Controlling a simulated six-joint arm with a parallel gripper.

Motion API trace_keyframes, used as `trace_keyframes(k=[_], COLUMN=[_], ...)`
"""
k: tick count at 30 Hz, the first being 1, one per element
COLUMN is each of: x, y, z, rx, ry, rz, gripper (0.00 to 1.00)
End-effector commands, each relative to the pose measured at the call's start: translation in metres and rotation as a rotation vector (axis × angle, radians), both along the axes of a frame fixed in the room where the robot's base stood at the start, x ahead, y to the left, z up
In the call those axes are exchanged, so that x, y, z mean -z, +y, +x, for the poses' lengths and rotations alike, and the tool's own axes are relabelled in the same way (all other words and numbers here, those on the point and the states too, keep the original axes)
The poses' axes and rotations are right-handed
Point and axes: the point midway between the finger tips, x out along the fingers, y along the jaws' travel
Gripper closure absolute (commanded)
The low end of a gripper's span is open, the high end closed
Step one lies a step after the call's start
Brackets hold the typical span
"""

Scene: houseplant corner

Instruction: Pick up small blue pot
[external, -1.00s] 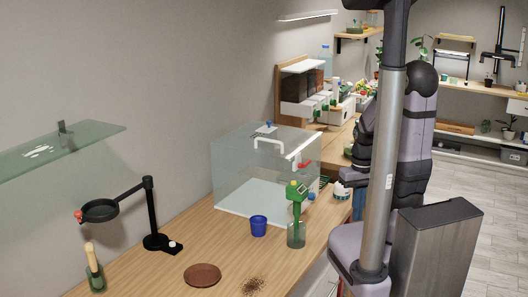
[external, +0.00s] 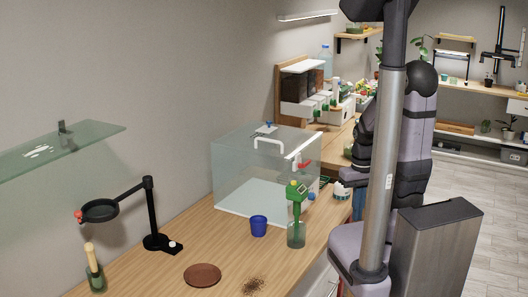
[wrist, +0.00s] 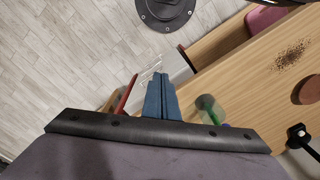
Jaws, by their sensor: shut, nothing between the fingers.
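The small blue pot (external: 259,226) stands upright on the wooden counter in the external view, in front of the clear glass case. In the wrist view only a small blue patch shows at the dark bar's edge, and I cannot tell if it is the pot. My gripper (wrist: 160,80) shows in the wrist view as two blue fingers closed together, with nothing between them. It is apart from the pot, off to the right of it in the external view, largely hidden behind my column.
A glass jar with a green tool (external: 296,232) stands just right of the pot. The glass case (external: 235,175) is behind it. A brown saucer (external: 202,275) and spilled soil (external: 253,286) lie in front. A black stand (external: 151,215) is at left.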

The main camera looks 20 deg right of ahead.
Motion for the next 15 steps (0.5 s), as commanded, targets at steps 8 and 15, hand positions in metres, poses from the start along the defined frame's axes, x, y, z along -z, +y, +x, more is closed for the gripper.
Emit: trace_keyframes(k=[8, 15], x=[0.0, 0.0], y=[0.0, 0.0], z=[0.0, 0.0], rx=[0.0, 0.0], ry=[0.0, 0.0], rz=[0.0, 0.0], gripper=[1.0, 0.79])
